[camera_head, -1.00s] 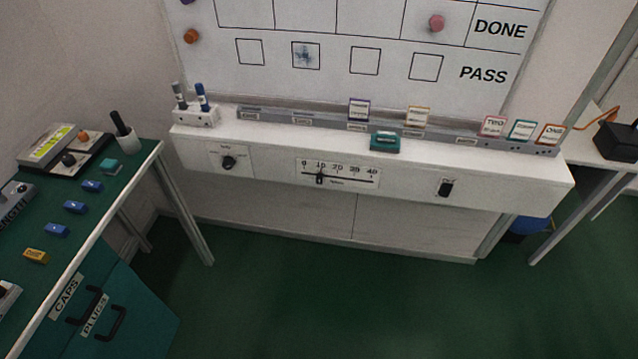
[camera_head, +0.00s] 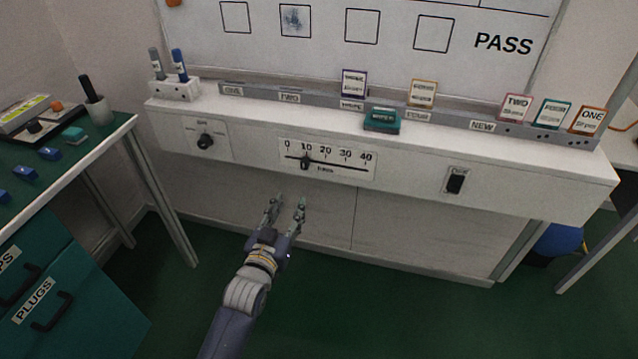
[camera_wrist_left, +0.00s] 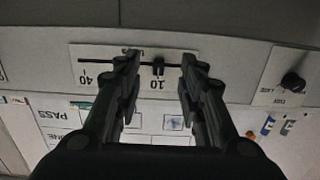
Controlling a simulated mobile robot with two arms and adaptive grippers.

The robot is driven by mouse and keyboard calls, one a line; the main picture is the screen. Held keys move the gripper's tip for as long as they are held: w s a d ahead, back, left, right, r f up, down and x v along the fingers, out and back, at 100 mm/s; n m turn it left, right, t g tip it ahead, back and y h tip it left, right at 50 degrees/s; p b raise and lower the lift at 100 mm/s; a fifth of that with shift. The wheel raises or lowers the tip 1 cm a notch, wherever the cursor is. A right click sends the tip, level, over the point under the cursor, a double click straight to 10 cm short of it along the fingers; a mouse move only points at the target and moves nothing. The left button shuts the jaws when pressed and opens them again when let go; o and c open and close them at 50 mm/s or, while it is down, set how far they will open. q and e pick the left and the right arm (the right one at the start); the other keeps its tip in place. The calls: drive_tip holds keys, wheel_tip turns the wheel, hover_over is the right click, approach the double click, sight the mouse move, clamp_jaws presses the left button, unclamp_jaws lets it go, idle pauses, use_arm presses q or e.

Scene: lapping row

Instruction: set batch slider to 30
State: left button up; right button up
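The batch slider (camera_head: 328,163) is a white panel on the front of the shelf, with a scale from 0 to 40 and a dark slot. Its black knob (camera_head: 305,163) stands at about 10. My left gripper (camera_head: 289,201) is open and empty, below and in front of the panel in the head view. In the left wrist view, which is upside down, the knob (camera_wrist_left: 158,67) shows between the two open fingers (camera_wrist_left: 160,62), apart from them. My right gripper is in neither view.
A rotary dial (camera_head: 205,142) is left of the slider and a black rocker switch (camera_head: 455,183) is right of it. A teal eraser-like block (camera_head: 382,120), cards and a pen holder (camera_head: 174,89) stand on the shelf (camera_head: 270,107). A green-topped bench (camera_head: 100,135) stands at left.

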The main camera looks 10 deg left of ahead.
sight(304, 169)
use_arm(q)
drive_tip(key=shift+t, duration=0.3)
drive_tip(key=w, duration=0.3)
drive_tip(key=w+r+b, duration=0.1)
drive_tip(key=w, duration=0.2)
drive_tip(key=w+r+b, duration=0.1)
drive_tip(key=w, duration=0.3)
drive_tip(key=shift+d+r, duration=0.15)
drive_tip(key=shift+d, duration=0.05)
drive_tip(key=shift+w, duration=0.55)
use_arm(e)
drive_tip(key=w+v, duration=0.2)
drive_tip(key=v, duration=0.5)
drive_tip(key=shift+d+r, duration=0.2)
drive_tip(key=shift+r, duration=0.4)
use_arm(q)
clamp_jaws()
